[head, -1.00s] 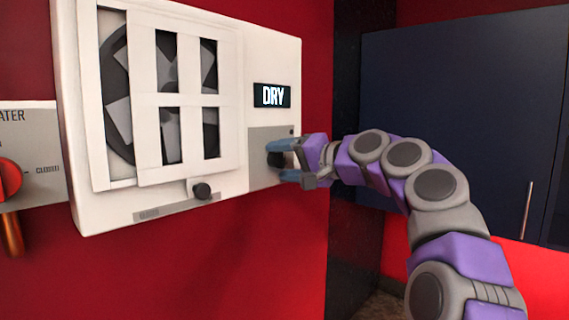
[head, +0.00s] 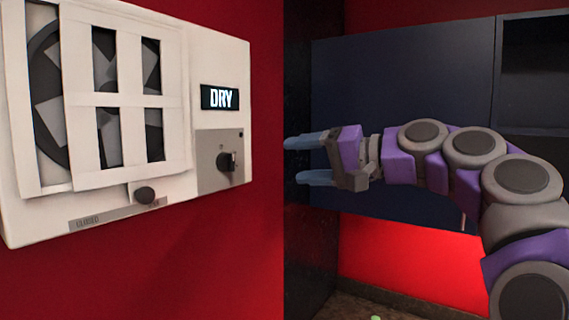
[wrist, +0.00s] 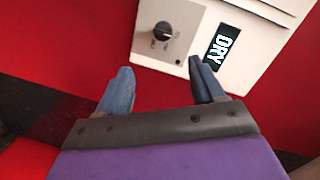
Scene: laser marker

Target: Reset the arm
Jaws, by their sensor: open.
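My gripper (head: 300,160) is open and empty, its two blue fingers pointing left toward the wall panel. In the head view it is to the right of the white panel (head: 205,70), apart from the black knob (head: 226,161) on the panel's grey plate. The display (head: 220,97) above the knob reads DRY. In the wrist view the blue fingers (wrist: 160,88) are spread, and the knob (wrist: 164,31) and the DRY display (wrist: 222,47) lie beyond the fingertips.
The panel has a fan behind a white slatted cover (head: 128,95) and a small black slider knob (head: 144,195) below it. Dark blue cabinets (head: 400,75) stand behind my arm. The red wall (head: 235,250) below the panel is clear.

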